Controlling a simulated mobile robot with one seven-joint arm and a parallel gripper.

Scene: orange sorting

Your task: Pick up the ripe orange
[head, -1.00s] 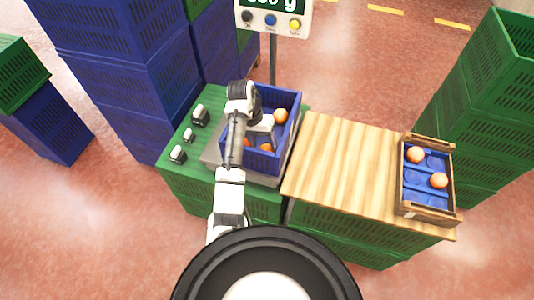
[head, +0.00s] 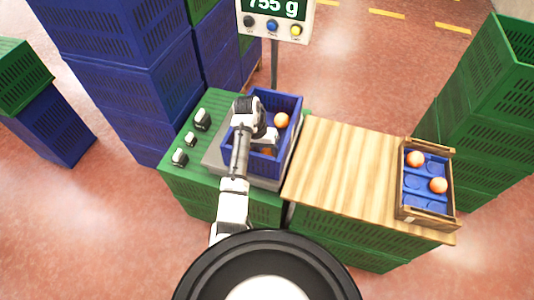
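A blue crate (head: 291,103) stands on the scale and holds oranges. One orange (head: 281,120) lies in its far right part, clear of my gripper. Another orange (head: 267,152) lies nearer the front, mostly hidden below my gripper (head: 268,143). My gripper is inside the crate's outline, over its middle, pointing down. Its fingertips are hidden or too small to tell whether they are open, shut or touching the orange. The left part of the crate is covered by my arm. I cannot tell which orange is ripe.
A scale display (head: 275,8) reads 755 g. A wooden box (head: 402,205) with blue cups holds two oranges on the wooden tabletop (head: 335,165), whose middle is clear. Small white-and-black items (head: 202,119) stand on the green crate at left. Tall crate stacks (head: 130,80) rise behind.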

